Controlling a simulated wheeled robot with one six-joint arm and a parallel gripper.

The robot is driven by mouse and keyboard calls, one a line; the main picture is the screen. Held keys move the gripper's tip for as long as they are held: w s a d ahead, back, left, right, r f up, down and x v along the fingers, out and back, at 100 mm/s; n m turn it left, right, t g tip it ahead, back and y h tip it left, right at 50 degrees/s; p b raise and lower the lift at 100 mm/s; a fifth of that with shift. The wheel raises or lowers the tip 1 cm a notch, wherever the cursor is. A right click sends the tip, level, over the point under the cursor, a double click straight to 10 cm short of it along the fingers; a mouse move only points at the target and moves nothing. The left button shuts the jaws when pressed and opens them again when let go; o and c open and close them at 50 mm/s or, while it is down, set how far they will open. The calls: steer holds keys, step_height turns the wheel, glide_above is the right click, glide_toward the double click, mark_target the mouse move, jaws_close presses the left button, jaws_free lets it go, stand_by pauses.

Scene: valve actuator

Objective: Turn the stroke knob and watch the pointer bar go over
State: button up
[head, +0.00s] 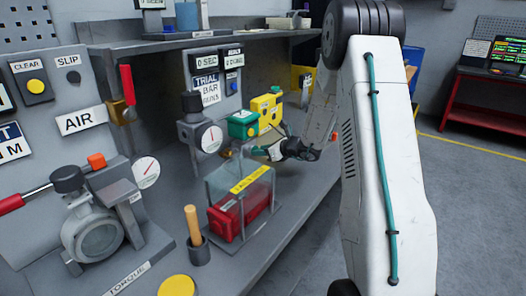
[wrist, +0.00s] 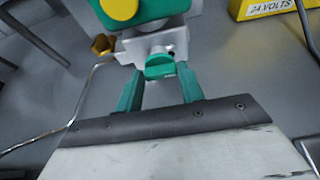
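The stroke knob (wrist: 160,66) is a small green knob below a pale grey block in the wrist view. Above it is the green actuator housing (wrist: 165,8) with a yellow round cap (wrist: 118,8). My gripper (wrist: 159,76) has its teal fingers apart, one on each side of the knob, with narrow gaps seeming to show. Contact is hard to judge. In the head view my gripper (head: 262,151) is at the bench beside the green housing (head: 243,124); the knob is not clearly visible there. I cannot make out the pointer bar in either view.
A yellow box marked 24 VOLTS (wrist: 272,8) is at the upper right of the wrist view. A brass hex part (wrist: 103,45) is left of the knob. In the head view a clear guard (head: 226,186) over a red box stands nearer on the bench, with a gauge (head: 209,139) left of the housing.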

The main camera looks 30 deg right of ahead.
steer(key=n+h, duration=0.1)
steer(key=n+t+h, duration=0.1)
steer(key=n, duration=0.1)
steer(key=shift+s+a, duration=0.1)
steer(key=shift+a, duration=0.25)
steer(key=shift+s+a+f+n+t+h, duration=0.1)
steer(key=shift+n+t+h, duration=0.25)
steer(key=shift+n, duration=0.4)
steer(key=shift+a+f+n+t+h, duration=0.15)
steer(key=shift+n+h, duration=0.3)
steer(key=shift+n, duration=0.3)
steer(key=shift+d, duration=0.1)
steer(key=o, duration=1)
steer(key=shift+v, duration=3.9)
